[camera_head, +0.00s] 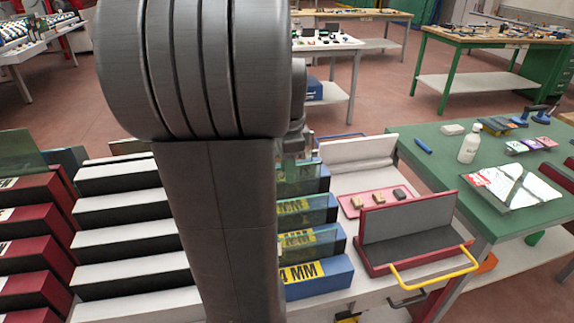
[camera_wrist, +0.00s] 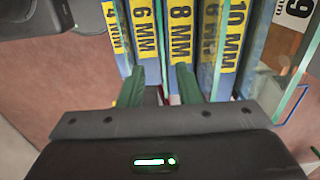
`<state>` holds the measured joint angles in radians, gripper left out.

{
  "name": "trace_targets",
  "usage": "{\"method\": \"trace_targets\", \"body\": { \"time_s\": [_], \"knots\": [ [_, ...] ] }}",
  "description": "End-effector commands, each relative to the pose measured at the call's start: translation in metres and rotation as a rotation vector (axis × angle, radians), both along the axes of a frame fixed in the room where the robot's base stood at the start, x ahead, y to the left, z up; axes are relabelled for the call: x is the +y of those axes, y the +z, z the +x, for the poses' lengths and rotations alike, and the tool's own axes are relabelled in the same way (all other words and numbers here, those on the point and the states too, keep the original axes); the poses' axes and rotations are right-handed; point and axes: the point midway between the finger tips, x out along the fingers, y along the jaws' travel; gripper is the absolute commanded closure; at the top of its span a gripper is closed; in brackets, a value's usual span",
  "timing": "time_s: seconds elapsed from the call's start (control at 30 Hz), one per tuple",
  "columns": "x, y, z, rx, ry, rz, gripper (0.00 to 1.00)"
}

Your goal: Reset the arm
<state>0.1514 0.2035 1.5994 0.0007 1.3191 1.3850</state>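My arm fills the middle of the head view, and my gripper is not seen there. In the wrist view my gripper (camera_wrist: 159,86) shows two green fingers spread apart with nothing visible between them. Beyond the fingertips stand blue blocks with yellow labels; the 8 MM label (camera_wrist: 180,32) is just beyond the gap, with the 6 MM label (camera_wrist: 145,35) to its left and the 10 MM label (camera_wrist: 232,35) to its right. I cannot tell whether the fingertips touch anything. Clear glass panes stand beside the labels.
In the head view, blue blocks (camera_head: 318,281) with glass panes stand right of my arm. Red blocks (camera_head: 35,250) and black-and-white blocks (camera_head: 130,249) stand left. A red holder (camera_head: 408,235) with a yellow handle (camera_head: 434,273) sits near a pink tray (camera_head: 352,209). A green table (camera_head: 459,172) holds a bottle (camera_head: 469,146).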

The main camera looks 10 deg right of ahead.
Motion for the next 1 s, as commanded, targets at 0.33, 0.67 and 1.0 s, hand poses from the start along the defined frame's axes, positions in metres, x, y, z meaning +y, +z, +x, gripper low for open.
{"method": "trace_targets", "body": {
  "time_s": [0.33,0.67,1.0],
  "knots": [
    [0.000,-0.032,0.000,0.005,0.000,0.001,0.69],
    [0.000,-0.098,0.001,0.006,0.000,0.001,0.69],
    [0.000,-0.140,0.002,0.002,0.000,0.001,0.69]
  ]
}}
